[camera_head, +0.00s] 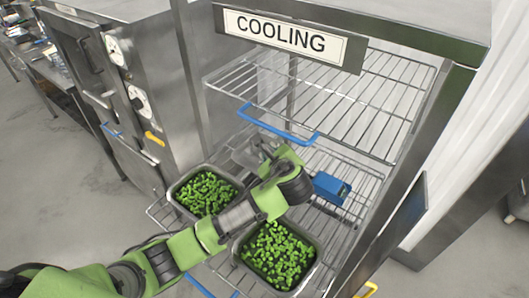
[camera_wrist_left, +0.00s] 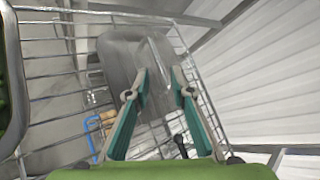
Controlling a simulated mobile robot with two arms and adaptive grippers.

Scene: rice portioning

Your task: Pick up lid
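A grey metal lid (camera_wrist_left: 122,58) lies on the wire rack in the left wrist view, with a raised strip like a handle across it. My left gripper (camera_wrist_left: 160,92) is open, its two teal fingers spread in front of the lid on either side of the strip. I cannot tell whether they touch it. In the head view, my left arm reaches into the cooling rack and the gripper (camera_head: 268,149) is partly hidden behind its wrist. A grey part of the lid (camera_head: 243,156) shows beside it. My right gripper is not in view.
Two metal pans of green vegetables, a left one (camera_head: 181,178) and a front one (camera_head: 238,262), stand on the pulled-out lower shelf. A blue box (camera_head: 331,188) sits right of my wrist. The upper wire shelf (camera_head: 345,107) with its blue handle (camera_head: 275,128) lies above.

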